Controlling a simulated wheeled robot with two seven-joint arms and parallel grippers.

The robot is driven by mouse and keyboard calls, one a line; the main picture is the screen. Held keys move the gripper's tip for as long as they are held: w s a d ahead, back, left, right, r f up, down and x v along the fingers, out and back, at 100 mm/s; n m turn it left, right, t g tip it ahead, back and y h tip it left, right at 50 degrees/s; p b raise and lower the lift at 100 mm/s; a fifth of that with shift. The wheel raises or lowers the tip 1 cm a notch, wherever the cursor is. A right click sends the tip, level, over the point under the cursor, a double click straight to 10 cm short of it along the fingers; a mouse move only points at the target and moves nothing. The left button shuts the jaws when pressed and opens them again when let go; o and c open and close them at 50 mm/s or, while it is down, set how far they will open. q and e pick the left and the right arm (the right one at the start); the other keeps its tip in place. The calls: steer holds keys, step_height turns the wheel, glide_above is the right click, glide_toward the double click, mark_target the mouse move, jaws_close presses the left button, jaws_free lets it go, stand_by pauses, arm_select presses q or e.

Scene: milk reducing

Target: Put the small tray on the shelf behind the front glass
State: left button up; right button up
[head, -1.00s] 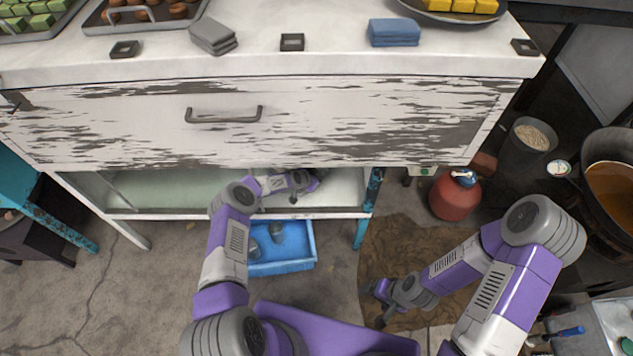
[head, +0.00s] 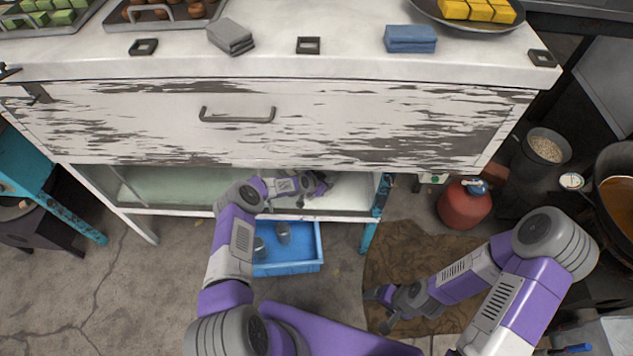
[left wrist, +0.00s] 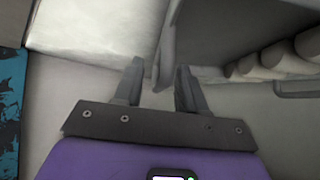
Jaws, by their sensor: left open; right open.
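My left gripper (head: 322,186) reaches under the drawer onto the low shelf (head: 345,202), near its right end. In the left wrist view its fingers (left wrist: 158,88) are apart, with a thin grey edge between their tips. That edge belongs to a grey-walled thing (left wrist: 208,25) holding pale rounded pieces (left wrist: 270,60). It may be the small tray, but I cannot tell for sure. I see no grip on it. The pale glass (head: 165,188) runs along the shelf at the left. My right gripper (head: 376,310) is open and empty, low over the brown floor patch.
The drawer front (head: 330,125) overhangs the shelf closely. A blue bin (head: 288,268) with grey cups sits on the floor below. A teal leg (head: 368,236) bounds the shelf at right, and a red canister (head: 464,205) stands beyond it.

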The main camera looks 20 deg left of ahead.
arm_select(q)
steer(key=p+v, duration=0.4)
steer(key=v, duration=0.6)
steer(key=s+d+r+n+g+h, duration=0.1)
steer(key=s+d+n+g, duration=0.1)
steer(key=s+d, duration=0.5)
steer(key=s+d+r+n+g+h, duration=0.1)
steer(key=s+d+r+n+g, duration=0.1)
steer(key=s+d, duration=0.5)
steer(key=s+r+n+g, duration=0.1)
steer(key=s+r+n, duration=0.1)
steer(key=s, duration=0.7)
steer(key=s+a+r+n+g+y, duration=0.1)
steer(key=s+r+n+g, duration=0.1)
steer(key=s, duration=0.8)
steer(key=shift+s+a+n+g, duration=0.3)
steer(key=shift+s+n, duration=0.05)
steer(key=shift+n, duration=0.15)
steer(key=shift+p, duration=0.3)
